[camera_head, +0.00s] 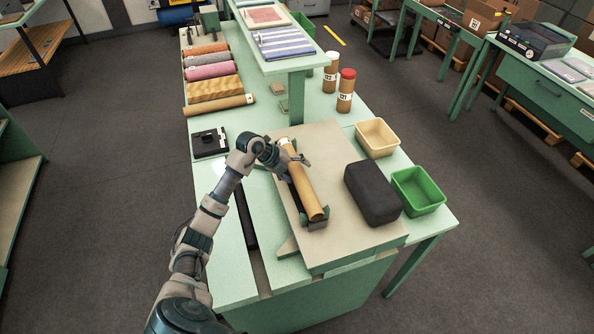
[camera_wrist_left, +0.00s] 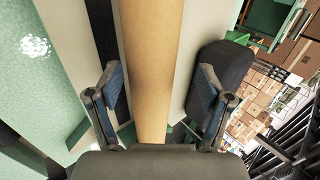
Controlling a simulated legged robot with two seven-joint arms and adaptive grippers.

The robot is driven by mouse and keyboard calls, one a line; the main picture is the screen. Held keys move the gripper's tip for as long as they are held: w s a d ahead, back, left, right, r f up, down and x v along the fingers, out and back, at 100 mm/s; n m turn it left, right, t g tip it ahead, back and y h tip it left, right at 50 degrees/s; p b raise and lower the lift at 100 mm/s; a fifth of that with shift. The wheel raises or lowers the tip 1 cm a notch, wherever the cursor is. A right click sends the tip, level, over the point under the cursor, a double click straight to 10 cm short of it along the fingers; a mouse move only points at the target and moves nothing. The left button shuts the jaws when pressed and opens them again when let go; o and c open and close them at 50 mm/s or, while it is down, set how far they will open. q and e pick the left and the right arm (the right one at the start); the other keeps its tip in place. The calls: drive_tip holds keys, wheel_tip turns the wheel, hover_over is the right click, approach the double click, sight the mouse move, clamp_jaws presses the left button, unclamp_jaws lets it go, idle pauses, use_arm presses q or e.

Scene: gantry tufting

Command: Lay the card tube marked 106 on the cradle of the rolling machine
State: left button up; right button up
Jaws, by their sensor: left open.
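A brown card tube (camera_head: 304,187) lies slanted on the cradle (camera_head: 318,224) of the rolling machine, with its near end over a dark green support. A white patch shows near its far end, but no number is readable. My left gripper (camera_head: 291,160) is at the far half of this tube. In the left wrist view the tube (camera_wrist_left: 154,60) runs between the two spread fingers, with a gap on each side. The gripper is open and not clamped on it. How the far end sits is hidden by the gripper. My right gripper is not in view.
Another tube (camera_head: 220,106) lies at left beside several rolls. A dark padded block (camera_head: 372,192), a cream bin (camera_head: 377,138) and a green bin (camera_head: 418,191) are at right. A raised shelf stands behind.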

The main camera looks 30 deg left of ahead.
use_arm(q)
drive_tip(key=shift+s+r, duration=0.2)
drive_tip(key=shift+r, duration=0.2)
drive_tip(key=v, duration=0.6)
drive_tip(key=shift+a, duration=0.15)
drive_tip(key=shift+s+a+r, duration=0.2)
drive_tip(key=shift+s+r, duration=0.05)
drive_tip(key=shift+r, duration=0.05)
